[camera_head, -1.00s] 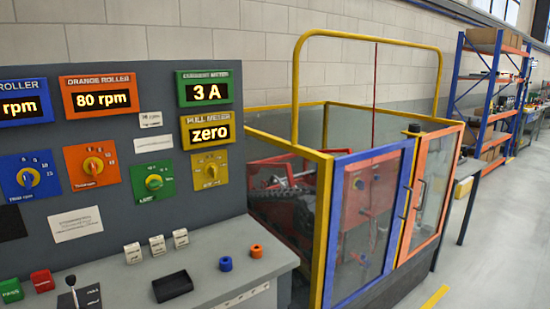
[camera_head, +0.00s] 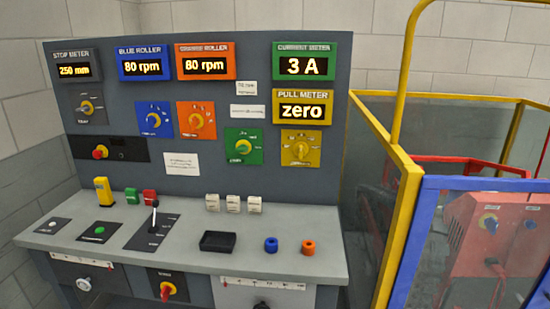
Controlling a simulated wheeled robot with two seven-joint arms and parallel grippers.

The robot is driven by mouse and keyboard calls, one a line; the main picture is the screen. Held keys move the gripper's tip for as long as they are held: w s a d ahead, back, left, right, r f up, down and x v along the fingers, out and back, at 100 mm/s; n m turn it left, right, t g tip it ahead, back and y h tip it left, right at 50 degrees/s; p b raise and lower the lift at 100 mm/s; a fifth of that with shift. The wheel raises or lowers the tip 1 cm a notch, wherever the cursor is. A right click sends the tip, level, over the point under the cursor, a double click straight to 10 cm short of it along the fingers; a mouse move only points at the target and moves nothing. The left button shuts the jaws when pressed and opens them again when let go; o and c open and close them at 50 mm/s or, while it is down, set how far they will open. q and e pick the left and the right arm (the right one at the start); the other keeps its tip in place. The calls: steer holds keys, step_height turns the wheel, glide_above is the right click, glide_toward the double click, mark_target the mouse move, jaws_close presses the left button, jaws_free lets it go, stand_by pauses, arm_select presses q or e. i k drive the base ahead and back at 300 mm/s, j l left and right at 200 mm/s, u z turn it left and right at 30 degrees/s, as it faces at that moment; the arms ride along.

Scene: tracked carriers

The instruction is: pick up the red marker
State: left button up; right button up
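A small red block (camera_head: 149,196), the only loose red piece I can make out and likely the red marker, stands on the console's grey desk (camera_head: 190,262) at left of centre. Neither of my grippers is in view.
A yellow upright piece (camera_head: 104,191) stands left of the green block. A yellow-framed enclosure (camera_head: 398,235) borders the console's right.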

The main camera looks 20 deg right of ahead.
mark_target(149, 195)
steer(key=k+l+z, duration=0.45)
steer(key=k+l, duration=0.25)
steer(key=l, duration=3.25)
steer(key=l+z, duration=0.45)
steer(key=l, duration=3.55)
steer(key=k+u, duration=0.1)
steer(key=u, duration=2.1)
steer(key=i+j+u, duration=0.25)
steer(key=i, duration=1.1)
steer(key=i+j+u, duration=0.1)
steer(key=i+u, duration=0.2)
steer(key=i, duration=3.6)
